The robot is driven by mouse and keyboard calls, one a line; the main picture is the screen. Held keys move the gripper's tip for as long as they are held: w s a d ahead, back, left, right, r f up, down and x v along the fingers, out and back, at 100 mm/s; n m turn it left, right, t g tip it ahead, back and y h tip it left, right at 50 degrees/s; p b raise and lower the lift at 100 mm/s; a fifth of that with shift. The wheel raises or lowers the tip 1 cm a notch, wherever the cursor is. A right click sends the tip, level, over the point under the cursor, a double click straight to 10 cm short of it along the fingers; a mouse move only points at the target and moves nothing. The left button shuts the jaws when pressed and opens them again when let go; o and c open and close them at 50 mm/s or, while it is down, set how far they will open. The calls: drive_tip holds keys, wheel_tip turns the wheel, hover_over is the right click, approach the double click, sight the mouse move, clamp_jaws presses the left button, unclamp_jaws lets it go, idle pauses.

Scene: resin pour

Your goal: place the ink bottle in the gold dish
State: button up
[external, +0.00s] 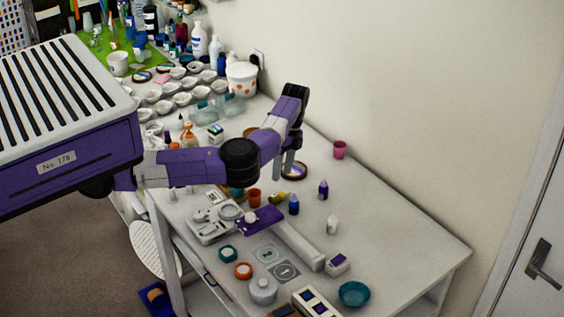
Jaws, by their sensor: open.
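My gripper (282,172) points down over the back of the white table, its two fingers apart, with nothing clearly seen between them. I cannot tell which is the ink bottle. Another brownish round thing (250,132) is partly hidden behind my arm.
A pink cup (340,149) stands near the wall. An orange cup (254,198), a yellow item (277,197), a scale (213,222) and a teal bowl (354,294) are on the table. Its right side is mostly clear. White cups and bottles crowd the far left.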

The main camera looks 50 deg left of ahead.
sight(279, 194)
drive_tip(key=m, duration=0.8)
drive_tip(key=d+m+g, duration=0.1)
drive_tip(key=m, duration=0.3)
drive_tip(key=shift+f+m, duration=0.15)
drive_tip(key=shift+m, duration=0.15)
drive_tip(key=m, duration=0.4)
drive_tip(key=shift+d+m+y, duration=0.15)
drive_tip(key=shift+m+y, duration=0.15)
drive_tip(key=shift+m, duration=0.1)
drive_tip(key=m, duration=0.4)
drive_tip(key=shift+s+m+g, duration=0.1)
drive_tip(key=shift+m+g, duration=0.2)
drive_tip(key=shift+m, duration=0.1)
drive_tip(key=shift+x, duration=1.35)
drive_tip(key=x, duration=0.5)
drive_tip(key=shift+w+f, duration=0.15)
drive_tip(key=shift+w, duration=0.1)
clamp_jaws()
